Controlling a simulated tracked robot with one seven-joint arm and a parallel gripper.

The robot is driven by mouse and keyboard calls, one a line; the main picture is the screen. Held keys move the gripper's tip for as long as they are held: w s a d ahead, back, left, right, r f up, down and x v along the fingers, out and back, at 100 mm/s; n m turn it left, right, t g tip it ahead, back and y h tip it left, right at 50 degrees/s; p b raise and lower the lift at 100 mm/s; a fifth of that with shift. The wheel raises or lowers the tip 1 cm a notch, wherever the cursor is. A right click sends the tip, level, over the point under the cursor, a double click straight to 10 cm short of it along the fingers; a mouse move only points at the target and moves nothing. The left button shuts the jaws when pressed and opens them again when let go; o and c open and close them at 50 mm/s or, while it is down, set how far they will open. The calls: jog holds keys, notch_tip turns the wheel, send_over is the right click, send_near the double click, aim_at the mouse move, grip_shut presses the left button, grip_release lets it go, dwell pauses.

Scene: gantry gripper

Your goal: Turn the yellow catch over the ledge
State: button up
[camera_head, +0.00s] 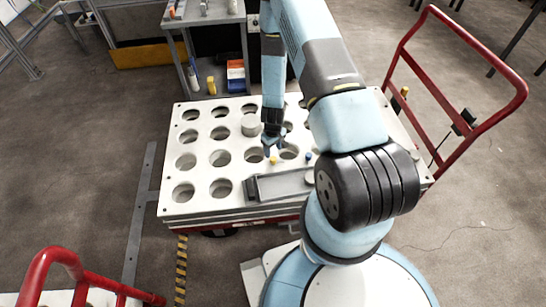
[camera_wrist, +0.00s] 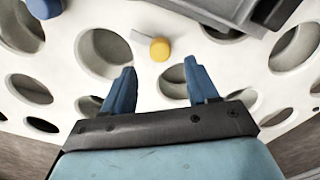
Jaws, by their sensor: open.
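The yellow catch (camera_head: 273,160) is a small round knob on the white board with round holes. In the wrist view the yellow knob (camera_wrist: 160,49) sits at the end of a short pale bar, just beyond my fingertips and roughly centred between them. My gripper (camera_head: 271,148) points down over the board, close behind the catch. In the wrist view my gripper (camera_wrist: 158,72) has its two blue fingers apart with nothing between them. A grey rectangular frame (camera_head: 285,186) lies in front of the catch; I cannot tell which edge is the ledge.
A small blue knob (camera_head: 308,156) stands right of the catch. A pale round cylinder (camera_head: 251,125) stands on the white board (camera_head: 170,150), behind and left of my gripper. A red cart handle (camera_head: 522,92) rises at the right. A grey shelf unit (camera_head: 208,20) stands behind.

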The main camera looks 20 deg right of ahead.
aim_at(273, 158)
jog(key=shift+f, duration=2.8)
jog(key=shift+c, duration=0.4)
jog(key=c, duration=0.9)
jog(key=shift+c, duration=0.3)
